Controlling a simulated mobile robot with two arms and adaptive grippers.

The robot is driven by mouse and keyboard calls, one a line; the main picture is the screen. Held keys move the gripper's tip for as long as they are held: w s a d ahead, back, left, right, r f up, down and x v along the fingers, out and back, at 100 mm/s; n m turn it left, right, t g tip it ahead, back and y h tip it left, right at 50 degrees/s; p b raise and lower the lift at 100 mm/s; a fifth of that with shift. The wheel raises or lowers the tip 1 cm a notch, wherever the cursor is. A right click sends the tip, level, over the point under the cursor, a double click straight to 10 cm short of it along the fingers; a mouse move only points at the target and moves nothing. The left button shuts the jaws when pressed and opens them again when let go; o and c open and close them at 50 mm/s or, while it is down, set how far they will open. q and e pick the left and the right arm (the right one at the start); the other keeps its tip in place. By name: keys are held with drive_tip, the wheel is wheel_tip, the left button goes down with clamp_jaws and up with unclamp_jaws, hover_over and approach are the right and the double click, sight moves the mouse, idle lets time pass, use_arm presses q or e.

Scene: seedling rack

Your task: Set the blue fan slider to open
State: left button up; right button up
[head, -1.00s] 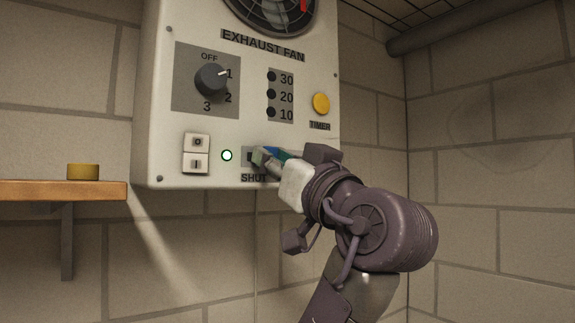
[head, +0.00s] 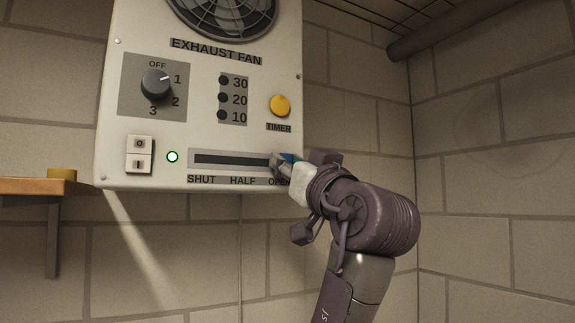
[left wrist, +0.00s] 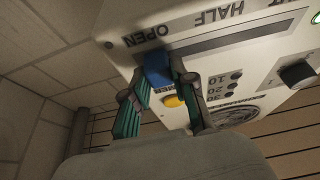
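The blue fan slider (left wrist: 157,68) sits at the OPEN end of its dark slot, beside the OPEN label in the left wrist view. In the head view a bit of blue (head: 288,157) shows at the right end of the slot (head: 230,159), mostly covered by my gripper. My left gripper (head: 278,163) is at the panel's lower right, its fingers on both sides of the blue slider; its fingers also show in the left wrist view (left wrist: 160,78). It looks shut on the slider. My right gripper is not in view.
The exhaust fan panel (head: 200,125) carries a rotary dial (head: 156,83), a yellow timer button (head: 280,105), a white rocker switch (head: 139,154) and a lit green lamp (head: 172,156). A wooden shelf (head: 40,187) holding a yellow object (head: 62,174) is at the left.

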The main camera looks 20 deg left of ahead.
use_arm(q)
drive_tip(key=o, duration=0.5)
drive_tip(key=shift+w+d, duration=0.25)
drive_tip(key=shift+c, duration=0.2)
drive_tip(key=v, duration=1.2)
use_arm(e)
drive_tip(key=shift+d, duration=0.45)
